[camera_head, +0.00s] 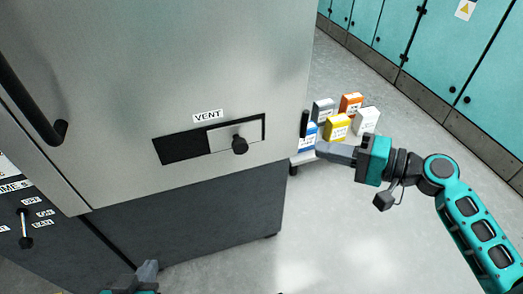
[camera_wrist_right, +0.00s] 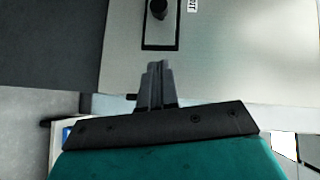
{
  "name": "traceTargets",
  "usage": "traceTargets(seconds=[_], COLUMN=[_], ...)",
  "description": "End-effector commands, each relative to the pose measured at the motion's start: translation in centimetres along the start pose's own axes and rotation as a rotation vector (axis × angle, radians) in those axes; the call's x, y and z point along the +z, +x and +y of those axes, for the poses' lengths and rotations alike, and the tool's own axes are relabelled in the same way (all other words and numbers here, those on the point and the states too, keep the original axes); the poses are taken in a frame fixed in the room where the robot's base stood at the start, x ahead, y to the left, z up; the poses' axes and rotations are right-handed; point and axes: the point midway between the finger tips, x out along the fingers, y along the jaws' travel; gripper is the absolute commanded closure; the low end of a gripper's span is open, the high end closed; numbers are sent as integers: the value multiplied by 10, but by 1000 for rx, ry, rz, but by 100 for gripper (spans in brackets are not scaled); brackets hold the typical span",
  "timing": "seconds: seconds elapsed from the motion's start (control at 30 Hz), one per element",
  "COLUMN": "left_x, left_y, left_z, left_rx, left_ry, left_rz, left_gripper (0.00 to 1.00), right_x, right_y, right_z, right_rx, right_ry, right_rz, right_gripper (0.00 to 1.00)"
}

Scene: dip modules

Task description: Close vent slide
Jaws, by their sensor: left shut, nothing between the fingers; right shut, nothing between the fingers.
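The vent slide (camera_head: 220,136) is a light metal plate with a black knob (camera_head: 239,145), set in a dark slot under the VENT label (camera_head: 208,115). The plate covers the right part of the slot, and the dark opening (camera_head: 182,148) shows at left. My right gripper (camera_head: 320,149) is shut and empty, right of the knob and apart from it. In the right wrist view its fingers (camera_wrist_right: 156,70) point toward the panel, with the knob (camera_wrist_right: 158,8) beyond them at the top edge. My left gripper (camera_head: 148,268) is shut at the bottom edge, well below the slot.
Several small coloured boxes (camera_head: 338,127) stand on a white surface behind my right gripper. A black door handle (camera_head: 38,112) sticks out at the left. A small lever (camera_head: 24,228) is on the dark lower-left panel. Teal lockers (camera_head: 440,50) line the back. The floor at the lower middle is clear.

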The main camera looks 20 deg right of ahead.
Motion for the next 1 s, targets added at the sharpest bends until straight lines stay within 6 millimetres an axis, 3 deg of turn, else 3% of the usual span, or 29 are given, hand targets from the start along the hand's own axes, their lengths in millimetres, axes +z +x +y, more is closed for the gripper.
traceTargets(seconds=[0.13, 0.27, 0.67, 0.8, 1.0], left_x=[-2, -2, 3, 3, 3], left_y=[0, 0, 3, 2, 2], left_z=[0, 0, 1, 1, 1], left_rx=[2, 2, 4, 5, 5], left_ry=[1, 1, 2, 2, 2], left_rz=[8, 8, 2, 1, 1], left_gripper=[100, 100, 100, 100, 100], right_x=[-1, -1, 1, 18, 27], right_y=[5, 22, 105, 118, 127], right_z=[-2, -3, -4, -4, -4], right_rx=[-13, -14, -13, -11, -10], right_ry=[6, 5, 4, 7, 6], right_rz=[-5, -6, -5, -5, -4], right_gripper=[100, 100, 100, 100, 100])
